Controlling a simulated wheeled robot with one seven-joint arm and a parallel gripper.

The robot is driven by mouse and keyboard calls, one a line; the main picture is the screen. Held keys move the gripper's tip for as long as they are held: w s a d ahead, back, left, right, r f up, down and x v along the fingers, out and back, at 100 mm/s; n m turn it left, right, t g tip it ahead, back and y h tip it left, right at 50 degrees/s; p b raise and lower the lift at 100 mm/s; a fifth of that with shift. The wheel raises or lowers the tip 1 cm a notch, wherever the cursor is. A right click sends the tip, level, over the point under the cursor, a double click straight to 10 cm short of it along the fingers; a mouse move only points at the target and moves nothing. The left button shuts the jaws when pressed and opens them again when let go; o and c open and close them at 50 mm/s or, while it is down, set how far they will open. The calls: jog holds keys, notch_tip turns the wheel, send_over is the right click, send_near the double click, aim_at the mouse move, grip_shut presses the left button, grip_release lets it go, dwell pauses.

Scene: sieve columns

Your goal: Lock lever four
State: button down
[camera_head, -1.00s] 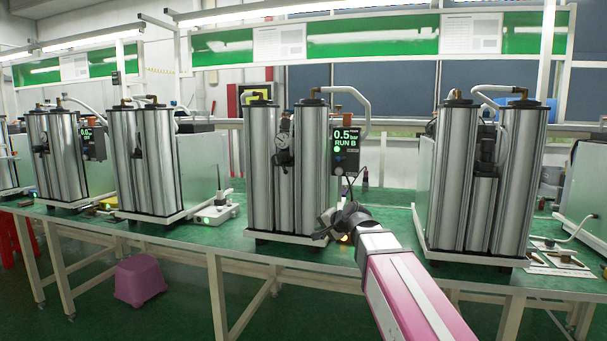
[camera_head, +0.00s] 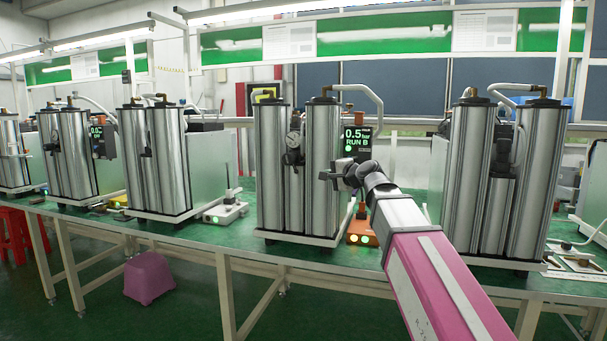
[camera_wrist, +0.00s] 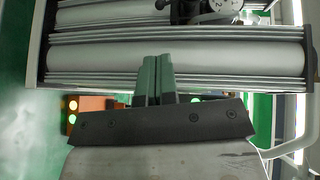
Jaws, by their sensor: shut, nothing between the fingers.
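No lever marked four can be picked out in either view. An orange box (camera_head: 360,232) with two lit lamps and a small upright orange part stands on the bench right of the middle column pair, partly behind my arm. I cannot tell whether that upright part is a lever. The box also shows at the left of the wrist view (camera_wrist: 92,104), partly behind my gripper. My gripper (camera_head: 330,177) is shut and empty, in front of the right silver column (camera_head: 321,150) of the middle pair. In the wrist view its fingers (camera_wrist: 156,62) overlap that column; contact cannot be told.
A display (camera_head: 356,141) reading 0.5 bar RUN B hangs beside the middle columns. Another column pair (camera_head: 505,170) stands close to the right of my arm. A white box with an antenna (camera_head: 226,212) is at the left.

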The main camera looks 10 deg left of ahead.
aim_at(298, 172)
jog(key=shift+a, duration=0.1)
jog(key=x, duration=1.4)
